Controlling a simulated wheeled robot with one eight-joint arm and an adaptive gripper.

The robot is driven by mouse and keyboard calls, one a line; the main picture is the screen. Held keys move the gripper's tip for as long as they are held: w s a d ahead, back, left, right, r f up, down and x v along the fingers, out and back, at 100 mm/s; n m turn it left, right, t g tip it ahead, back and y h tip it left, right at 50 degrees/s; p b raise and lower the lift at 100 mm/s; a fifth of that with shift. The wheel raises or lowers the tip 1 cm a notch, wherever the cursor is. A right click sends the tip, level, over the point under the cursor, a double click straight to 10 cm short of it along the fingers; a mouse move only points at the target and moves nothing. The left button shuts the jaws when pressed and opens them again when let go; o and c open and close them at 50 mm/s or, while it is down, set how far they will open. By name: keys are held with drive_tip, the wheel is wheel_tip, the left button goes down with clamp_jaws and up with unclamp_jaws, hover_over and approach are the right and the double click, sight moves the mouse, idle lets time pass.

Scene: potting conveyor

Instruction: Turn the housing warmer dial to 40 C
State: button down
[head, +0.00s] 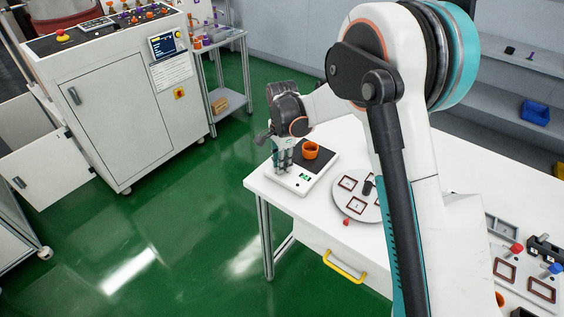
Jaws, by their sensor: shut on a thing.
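The housing warmer (295,185) is a low white unit with a dark top plate, near the left corner of the white table. An orange cup-shaped part (311,150) sits on its plate. A small green display (304,177) lights its front panel; its reading is too small to make out. My gripper (283,166) points down over the panel's left end, beside the display. Its fingers are shut on the dial, which they hide, so the dial's setting cannot be read.
A round grey plate (343,203) with dark red frames lies right of the warmer. A small red-topped part (346,221) is near its edge. The table (272,187) ends just left of the warmer. A drawer with a yellow handle (344,267) is below.

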drive_tip(key=c, duration=1.4)
unclamp_jaws()
drive_tip(key=shift+c, duration=0.2)
drive_tip(key=shift+r, duration=0.15)
wheel_tip(320, 180, up, 12)
